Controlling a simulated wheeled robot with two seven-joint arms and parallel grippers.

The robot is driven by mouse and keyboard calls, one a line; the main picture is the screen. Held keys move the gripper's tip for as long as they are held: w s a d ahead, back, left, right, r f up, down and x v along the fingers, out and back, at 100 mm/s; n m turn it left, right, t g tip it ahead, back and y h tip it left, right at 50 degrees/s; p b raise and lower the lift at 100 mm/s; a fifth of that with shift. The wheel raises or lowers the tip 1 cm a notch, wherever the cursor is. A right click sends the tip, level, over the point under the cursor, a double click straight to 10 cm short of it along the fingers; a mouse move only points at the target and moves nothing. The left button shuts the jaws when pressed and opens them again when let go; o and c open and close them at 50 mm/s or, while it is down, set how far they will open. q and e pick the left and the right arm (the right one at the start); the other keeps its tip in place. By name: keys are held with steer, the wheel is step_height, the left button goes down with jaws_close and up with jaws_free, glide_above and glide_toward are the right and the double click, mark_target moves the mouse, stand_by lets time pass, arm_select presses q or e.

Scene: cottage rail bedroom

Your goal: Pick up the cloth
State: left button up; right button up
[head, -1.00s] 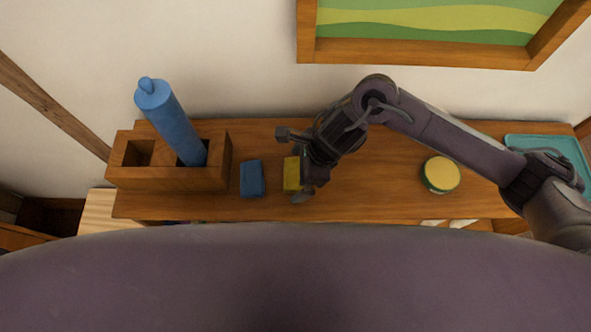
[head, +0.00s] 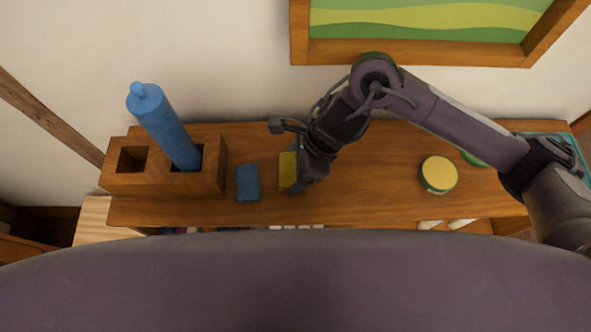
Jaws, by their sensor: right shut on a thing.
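My right gripper (head: 293,172) is shut on a small yellow block-like thing (head: 287,171) at the middle left of the wooden shelf top in the head view. The gripper and its wrist cover the right side of this yellow thing. A small blue, flat-looking piece (head: 248,182) lies just left of it, apart from the gripper. I cannot tell for sure which of the two is the cloth. Whether the yellow thing is clear of the wood is also unclear. My left gripper is not in view.
A wooden holder (head: 122,182) with a tilted blue bottle (head: 165,128) stands at the left of the shelf top (head: 370,205). A yellow-lidded round tin (head: 438,174) and a teal tray (head: 582,165) are at the right. A framed picture (head: 420,52) hangs behind.

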step_height(320, 180, up, 16)
steer(key=shift+b, duration=0.35)
stand_by(0.4)
